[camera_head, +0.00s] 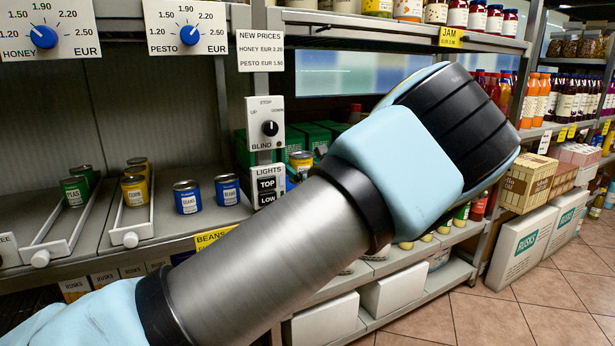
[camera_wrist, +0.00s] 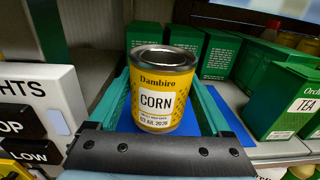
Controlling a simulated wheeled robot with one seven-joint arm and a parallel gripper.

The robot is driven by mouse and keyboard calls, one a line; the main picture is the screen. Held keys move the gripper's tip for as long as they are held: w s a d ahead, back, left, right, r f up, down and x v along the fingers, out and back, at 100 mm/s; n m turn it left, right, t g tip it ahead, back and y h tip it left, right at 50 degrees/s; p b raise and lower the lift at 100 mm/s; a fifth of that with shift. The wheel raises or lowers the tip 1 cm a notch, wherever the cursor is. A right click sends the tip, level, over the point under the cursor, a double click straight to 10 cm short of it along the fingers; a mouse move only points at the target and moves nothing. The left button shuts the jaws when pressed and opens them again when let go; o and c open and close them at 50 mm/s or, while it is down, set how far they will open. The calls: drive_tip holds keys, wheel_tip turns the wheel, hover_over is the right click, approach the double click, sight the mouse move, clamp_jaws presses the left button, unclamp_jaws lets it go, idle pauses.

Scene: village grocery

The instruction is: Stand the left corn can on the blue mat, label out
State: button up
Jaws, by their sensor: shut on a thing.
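A yellow corn can (camera_wrist: 162,92) stands upright between the two green fingers of my gripper (camera_wrist: 162,100), which is shut on it. Its CORN label and date face the wrist camera. In the head view my arm covers most of that place. Other yellow corn cans (camera_head: 134,189) stand in a white-railed lane on the left shelf.
Green tea boxes (camera_wrist: 285,103) stand to the right, and more green boxes (camera_wrist: 206,52) stand close behind the can. The LIGHTS switch panel (camera_wrist: 32,120) is close on the left. Blue cans (camera_head: 187,197) and a green peas can (camera_head: 75,191) stand on the left shelf.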

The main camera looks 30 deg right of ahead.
drive_tip(key=w+f+b, duration=0.1)
drive_tip(key=w, duration=0.3)
drive_tip(key=w+d+f+b, duration=0.1)
drive_tip(key=w, duration=0.4)
drive_tip(key=w+f+b, duration=0.1)
drive_tip(key=w, duration=0.3)
drive_tip(key=shift+w+d+f, duration=0.2)
drive_tip(key=shift+w+d, duration=0.05)
drive_tip(key=shift+d, duration=0.05)
drive_tip(key=shift+f+b, duration=0.65)
drive_tip(key=shift+f, duration=0.1)
drive_tip(key=shift+f+b, duration=0.3)
drive_tip(key=shift+f, duration=0.2)
drive_tip(key=o, duration=1.4)
drive_tip(key=shift+o, duration=0.2)
drive_tip(key=s, duration=0.3)
drive_tip(key=s+a, duration=0.1)
drive_tip(key=s, duration=0.6)
drive_tip(key=shift+s+a, duration=0.35)
drive_tip(key=shift+s, duration=0.1)
